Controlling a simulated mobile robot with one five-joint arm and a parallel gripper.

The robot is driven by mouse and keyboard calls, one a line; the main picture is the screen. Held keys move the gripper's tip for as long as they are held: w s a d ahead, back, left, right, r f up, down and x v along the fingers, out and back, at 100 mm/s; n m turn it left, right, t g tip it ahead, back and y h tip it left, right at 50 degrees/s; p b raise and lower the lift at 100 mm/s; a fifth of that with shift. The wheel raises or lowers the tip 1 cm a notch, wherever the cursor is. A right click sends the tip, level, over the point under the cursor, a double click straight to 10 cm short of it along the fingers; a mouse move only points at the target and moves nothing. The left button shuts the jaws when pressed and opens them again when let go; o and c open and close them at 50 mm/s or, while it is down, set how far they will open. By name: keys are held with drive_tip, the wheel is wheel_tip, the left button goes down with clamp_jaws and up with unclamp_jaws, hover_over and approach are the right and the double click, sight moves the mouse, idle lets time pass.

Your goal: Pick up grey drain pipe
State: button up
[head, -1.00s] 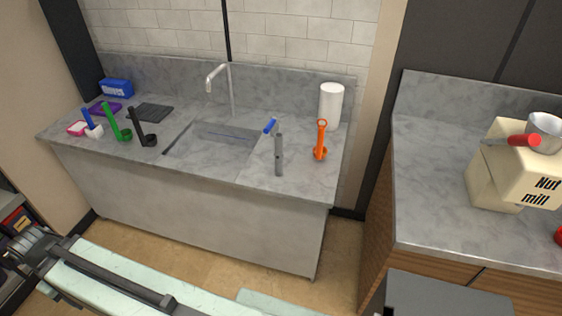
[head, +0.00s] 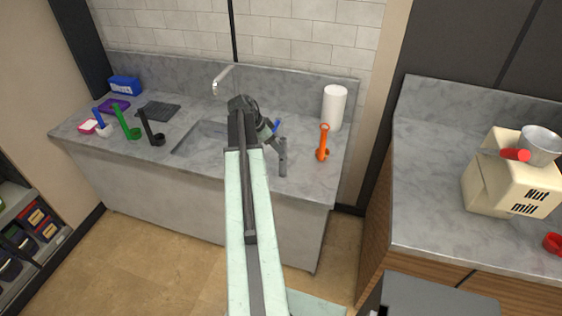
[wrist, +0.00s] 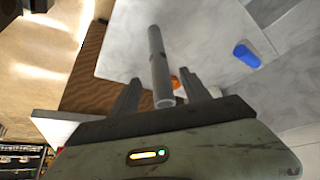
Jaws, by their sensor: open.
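The grey drain pipe (head: 283,158) stands upright on the counter, right of the sink, in the head view. In the wrist view the pipe (wrist: 159,67) shows as a long grey tube with a hollow end facing the camera, lying between the two fingers in the picture. My gripper (wrist: 163,88) is open, with one finger on each side of the pipe. In the head view my gripper (head: 271,139) is just left of the pipe, partly hidden by my arm. I cannot tell whether a finger touches the pipe.
A blue piece (wrist: 246,54) lies near the pipe, and an orange tool (head: 323,143) stands to its right. A white roll (head: 334,107) stands behind. The sink (head: 200,138) is left of the pipe. Black (head: 151,130) and green (head: 126,122) tools stand farther left.

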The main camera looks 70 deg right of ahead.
sight(283, 158)
drive_tip(key=b+x, duration=0.6)
drive_tip(key=x, duration=0.1)
drive_tip(key=shift+f+b, duration=0.35)
drive_tip(key=shift+b, duration=0.05)
drive_tip(key=shift+s, duration=0.1)
clamp_jaws()
